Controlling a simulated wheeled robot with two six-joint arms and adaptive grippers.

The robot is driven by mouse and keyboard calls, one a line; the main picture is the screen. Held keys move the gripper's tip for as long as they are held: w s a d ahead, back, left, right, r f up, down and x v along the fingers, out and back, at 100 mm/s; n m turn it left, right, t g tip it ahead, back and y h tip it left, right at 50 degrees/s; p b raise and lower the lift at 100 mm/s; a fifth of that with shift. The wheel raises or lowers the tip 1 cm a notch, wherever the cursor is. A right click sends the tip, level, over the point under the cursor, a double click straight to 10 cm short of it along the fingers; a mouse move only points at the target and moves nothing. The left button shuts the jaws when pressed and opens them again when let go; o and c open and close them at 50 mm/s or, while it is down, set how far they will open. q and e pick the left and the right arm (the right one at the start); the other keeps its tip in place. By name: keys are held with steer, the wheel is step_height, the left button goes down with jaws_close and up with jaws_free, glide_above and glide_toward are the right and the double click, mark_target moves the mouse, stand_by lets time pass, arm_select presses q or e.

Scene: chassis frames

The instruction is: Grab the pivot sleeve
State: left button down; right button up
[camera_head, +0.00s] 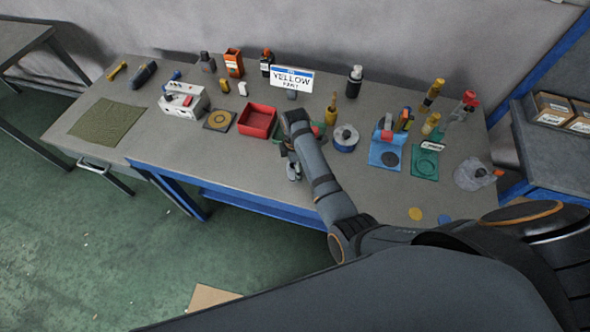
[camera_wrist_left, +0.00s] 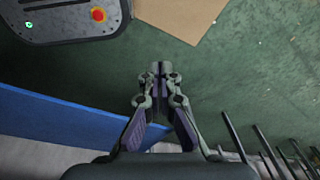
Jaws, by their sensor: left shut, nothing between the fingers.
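I cannot tell for sure which object is the pivot sleeve. A round part with a blue ring and a silvery centre (camera_head: 345,138) stands on the grey workbench (camera_head: 235,165), just right of my arm. A clear rounded part with an orange tip (camera_head: 474,175) lies at the bench's right.
A red tray (camera_head: 257,121) stands left of my arm, with a white box (camera_head: 183,102) farther left. Blue and green fixtures (camera_head: 384,152) stand right. The front strip of bench left of my gripper is clear.

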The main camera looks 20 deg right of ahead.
steer(key=shift+a+f, duration=0.2)
steer(key=shift+f, duration=1.25)
steer(key=c, duration=0.9)
arm_select(q)
steer(key=shift+s+a+r, duration=0.1)
steer(key=shift+s+r, duration=0.05)
steer(key=shift+s, duration=0.35)
steer(key=shift+s+a+r, duration=0.1)
steer(key=shift+s, duration=0.35)
arm_select(e)
steer(key=c, duration=0.5)
